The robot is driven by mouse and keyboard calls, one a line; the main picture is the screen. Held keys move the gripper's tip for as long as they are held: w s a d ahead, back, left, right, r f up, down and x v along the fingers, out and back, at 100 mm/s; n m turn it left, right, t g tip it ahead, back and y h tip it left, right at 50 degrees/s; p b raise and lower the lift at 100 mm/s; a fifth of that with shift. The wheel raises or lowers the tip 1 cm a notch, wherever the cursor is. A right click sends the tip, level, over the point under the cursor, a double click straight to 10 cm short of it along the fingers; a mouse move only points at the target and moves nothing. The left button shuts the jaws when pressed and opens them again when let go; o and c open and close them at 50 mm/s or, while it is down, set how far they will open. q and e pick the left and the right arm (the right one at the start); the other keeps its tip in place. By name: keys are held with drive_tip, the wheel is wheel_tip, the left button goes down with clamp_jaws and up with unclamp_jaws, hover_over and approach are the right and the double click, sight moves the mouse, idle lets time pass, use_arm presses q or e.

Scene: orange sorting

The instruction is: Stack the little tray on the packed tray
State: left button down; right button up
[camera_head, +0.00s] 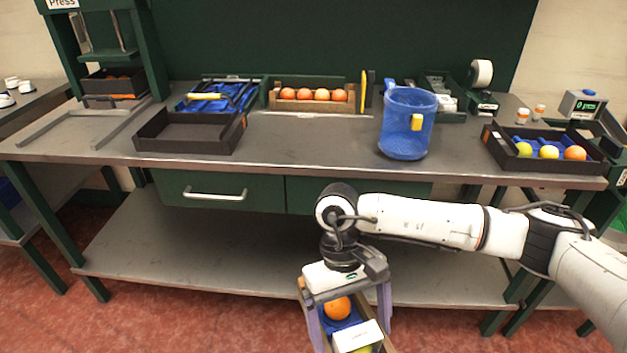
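My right gripper (350,325) hangs in front of the bench at the bottom centre, pointing down. Its purple fingers straddle a little tray (390,347) and seem shut on its sides. The little tray holds an orange, something yellow-green and a white card, on blue lining; its lower part is cut off by the frame. A black tray (493,148) with two yellow fruits and an orange on blue lining sits on the bench at the right. A wooden crate (306,104) with a row of oranges stands at the back. Which one is the packed tray, I cannot tell. My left gripper is not in view.
An empty black tray (188,147) lies on the bench at left. A blue mesh basket (406,125) stands right of centre. A scale display (583,104) stands behind the right tray. A green press (148,50) stands at far left. The bench's middle front is clear.

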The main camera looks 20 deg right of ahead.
sight(339, 304)
drive_tip(key=w+r+m, duration=0.1)
drive_tip(key=w, duration=0.2)
drive_tip(key=w+r+m+y, duration=0.1)
drive_tip(key=w, duration=0.1)
drive_tip(key=shift+w+r+m, duration=0.2)
drive_tip(key=shift+r+m, duration=0.1)
drive_tip(key=w+r+m, duration=0.1)
drive_tip(key=w+d, duration=0.1)
drive_tip(key=w, duration=0.1)
drive_tip(key=w+d+r+m+y, duration=0.1)
drive_tip(key=shift+w+d+r+m+t, duration=0.25)
drive_tip(key=shift+r+m+t, duration=0.05)
drive_tip(key=w+d+r+m+t+y, duration=0.1)
drive_tip(key=w+d+r+m+y, duration=0.15)
drive_tip(key=w+d+m, duration=0.4)
drive_tip(key=s+d+n+h, duration=0.1)
drive_tip(key=s+n+h, duration=0.3)
drive_tip(key=n, duration=0.8)
drive_tip(key=s+d+n+h, duration=0.1)
drive_tip(key=s+n+h, duration=0.3)
drive_tip(key=n, duration=0.8)
drive_tip(key=shift+d+r+t+h, duration=0.25)
drive_tip(key=shift+r+t+h, duration=0.05)
drive_tip(key=shift+r+h, duration=0.05)
